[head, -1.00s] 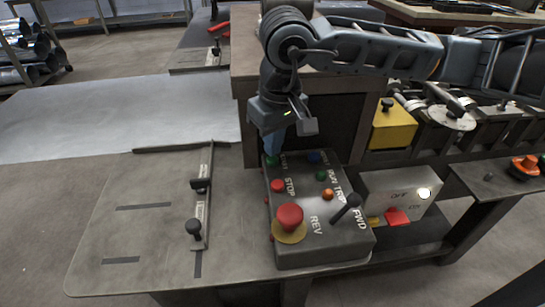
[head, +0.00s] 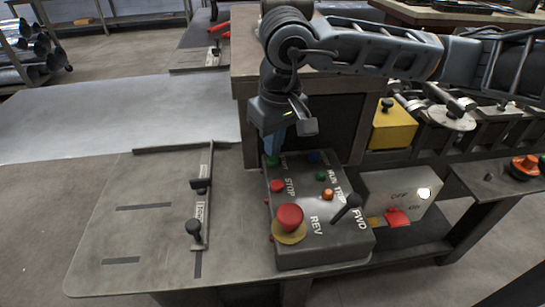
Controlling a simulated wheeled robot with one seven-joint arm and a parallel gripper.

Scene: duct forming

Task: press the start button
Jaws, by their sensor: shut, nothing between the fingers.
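The grey control box (head: 318,240) sits on the table's right side. A green button (head: 272,161) shows at its far left corner, by a label mostly hidden behind my gripper; I take it for the start button. My gripper (head: 273,154) is shut and empty, pointing down with its blue fingertips right over this button. I cannot tell whether they touch it. The red STOP button (head: 277,186) is just in front of it.
The box also carries a large red mushroom button (head: 290,217), a black lever (head: 346,208), an orange lamp (head: 328,194) and a smaller green one (head: 321,176). A yellow box (head: 393,128) is behind right.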

